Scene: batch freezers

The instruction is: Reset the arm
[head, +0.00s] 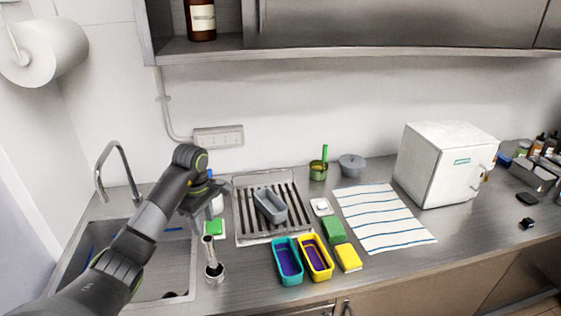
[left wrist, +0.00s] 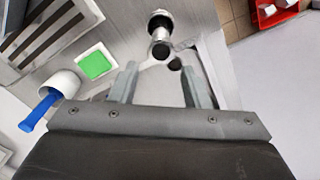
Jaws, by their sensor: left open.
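My left arm (head: 150,215) reaches in from the lower left, over the sink's edge, and bends down at the wrist. My left gripper (head: 206,208) hangs above the counter, left of the drying rack. In the left wrist view its two fingers (left wrist: 160,86) stand apart with nothing held between them. A short chrome post (head: 213,268) stands on the counter just below the gripper; it also shows beyond the fingers in the left wrist view (left wrist: 160,35). My right gripper is not in view.
A green sponge (head: 213,227) and a white cup (left wrist: 62,84) with a blue handle are close by. The sink (head: 88,222) and faucet (head: 117,150) are left. The rack (head: 240,208) holds a grey tub (head: 270,206). Teal (head: 286,262) and yellow (head: 316,258) tubs stand in front.

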